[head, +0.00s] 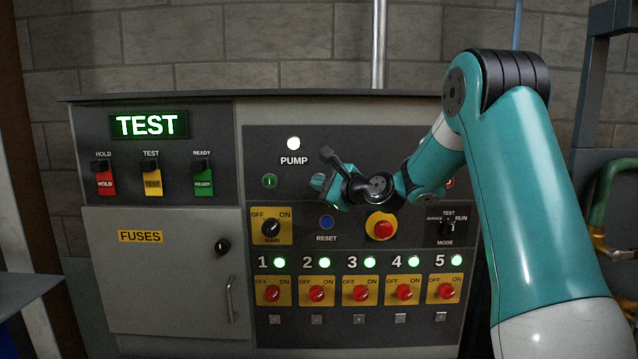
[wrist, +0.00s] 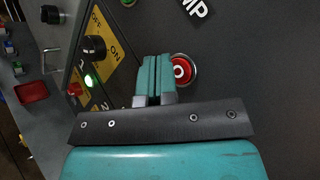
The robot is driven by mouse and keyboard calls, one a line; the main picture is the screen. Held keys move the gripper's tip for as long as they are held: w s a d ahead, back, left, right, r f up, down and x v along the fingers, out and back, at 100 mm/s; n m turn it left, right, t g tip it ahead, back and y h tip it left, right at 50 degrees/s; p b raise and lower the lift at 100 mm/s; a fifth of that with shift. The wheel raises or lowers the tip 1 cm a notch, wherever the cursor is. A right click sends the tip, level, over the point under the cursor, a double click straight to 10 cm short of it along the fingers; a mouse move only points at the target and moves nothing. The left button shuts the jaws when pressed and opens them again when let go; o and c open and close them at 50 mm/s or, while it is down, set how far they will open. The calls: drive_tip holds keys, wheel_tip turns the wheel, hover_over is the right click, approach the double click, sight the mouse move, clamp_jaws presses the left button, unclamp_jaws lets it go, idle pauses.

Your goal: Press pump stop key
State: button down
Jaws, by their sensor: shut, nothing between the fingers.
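The pump stop key (wrist: 184,69) is a round red button with a white O. It shows in the wrist view just right of my fingertips, its left edge close to or behind them. In the head view it is hidden behind my gripper (head: 319,186), below the PUMP label (head: 294,161). The green start key (head: 270,181) is in plain view to the left. In the wrist view my gripper (wrist: 154,62) is shut and empty, its two teal fingers together. I cannot tell whether the fingertips touch the panel.
A blue RESET button (head: 326,222) and a large red button (head: 382,226) sit below my gripper. The MAIN switch (head: 271,228) is lower left. Another red key (head: 450,183) shows partly behind my arm. The green-lit TEST sign (head: 149,125) is at upper left.

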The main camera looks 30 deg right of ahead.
idle(0.6)
drive_tip(key=shift+w+d+p, duration=0.2)
drive_tip(key=shift+w+p, duration=0.1)
drive_tip(key=shift+w, duration=0.05)
drive_tip(key=shift+w+d, duration=0.25)
drive_tip(key=shift+w, duration=0.05)
idle(0.6)
drive_tip(key=shift+s, duration=0.1)
drive_tip(key=shift+s+a, duration=0.45)
drive_tip(key=shift+s, duration=0.15)
drive_tip(key=shift+s+a+b, duration=0.35)
drive_tip(key=shift+s+a, duration=0.35)
drive_tip(key=shift+s, duration=0.35)
drive_tip(key=shift+s+a+b, duration=0.3)
drive_tip(key=shift+s+a, duration=0.4)
drive_tip(key=shift+s, duration=0.3)
